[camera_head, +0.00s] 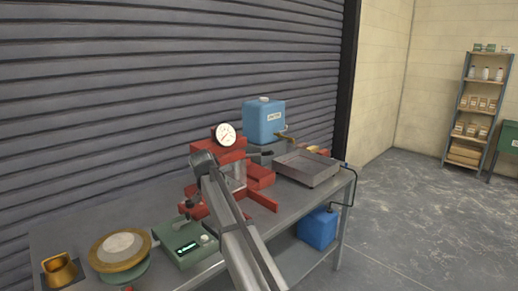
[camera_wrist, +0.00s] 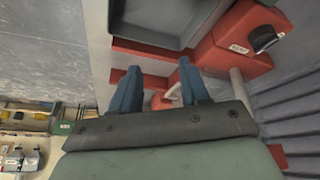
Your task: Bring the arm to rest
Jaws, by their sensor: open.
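My gripper (camera_wrist: 158,68) shows in the wrist view as two blue fingers standing apart, with nothing held between them. Beyond the fingertips are red machine parts (camera_wrist: 238,55) and the edge of a grey tray (camera_wrist: 150,22). I cannot tell how far the fingers are from the red parts. In the head view my grey arm rises from the bottom middle in front of a red press (camera_head: 263,176) and hides part of it. My gripper cannot be made out in that view.
The grey bench (camera_head: 115,213) bears a dial gauge (camera_head: 226,134), blue tank (camera_head: 264,122), shallow metal tray (camera_head: 306,171), green scale (camera_head: 184,244), brass-rimmed round table (camera_head: 120,247) and brass mould (camera_head: 60,271). A shutter stands close behind. Open floor (camera_head: 410,235) lies right.

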